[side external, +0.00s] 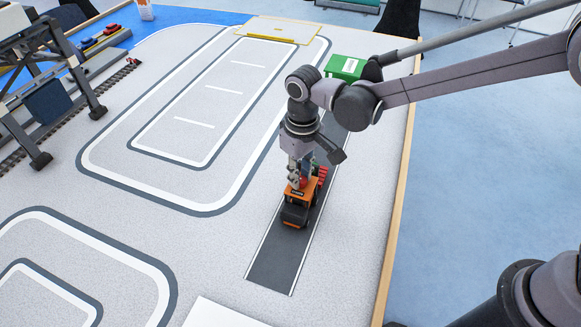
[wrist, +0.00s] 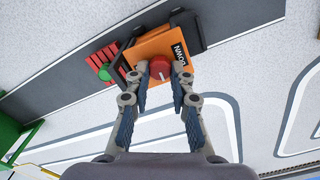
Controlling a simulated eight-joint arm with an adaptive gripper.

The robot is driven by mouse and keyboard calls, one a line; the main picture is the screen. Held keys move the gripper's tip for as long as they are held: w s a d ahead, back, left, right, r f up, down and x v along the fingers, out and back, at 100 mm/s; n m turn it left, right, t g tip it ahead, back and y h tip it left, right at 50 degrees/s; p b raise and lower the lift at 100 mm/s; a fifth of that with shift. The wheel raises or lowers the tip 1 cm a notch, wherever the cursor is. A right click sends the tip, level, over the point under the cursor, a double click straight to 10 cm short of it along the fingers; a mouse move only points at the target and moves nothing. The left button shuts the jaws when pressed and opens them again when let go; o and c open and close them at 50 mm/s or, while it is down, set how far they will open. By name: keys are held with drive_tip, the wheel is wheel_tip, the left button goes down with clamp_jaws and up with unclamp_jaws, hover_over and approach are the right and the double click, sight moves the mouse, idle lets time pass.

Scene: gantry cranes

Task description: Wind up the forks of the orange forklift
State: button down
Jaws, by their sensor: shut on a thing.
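The orange forklift (side external: 296,207) stands on the dark grey lane of the table, and its orange roof (wrist: 150,48) shows in the wrist view. A red knob (wrist: 160,67) with a pale pointer mark sits on the roof, beside a black label reading "DOWN" (wrist: 180,57). My gripper (wrist: 160,78) points down over the roof, its two fingertips shut on the sides of the knob; in the side view my gripper (side external: 299,181) hides most of the knob. A red slatted piece with a green round part (wrist: 108,55) lies at the forklift's front; the forks' height cannot be told.
A dark gantry crane (side external: 50,95) stands on rails at the left. The table's wooden edge (side external: 397,200) runs close on the right. The white-lined floor left of the forklift is clear.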

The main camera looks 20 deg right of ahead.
sight(301, 178)
drive_tip(key=shift+m, duration=1)
drive_tip(key=c, duration=1.2)
unclamp_jaws()
drive_tip(key=shift+o, duration=0.2)
wheel_tip(301, 178, up, 12)
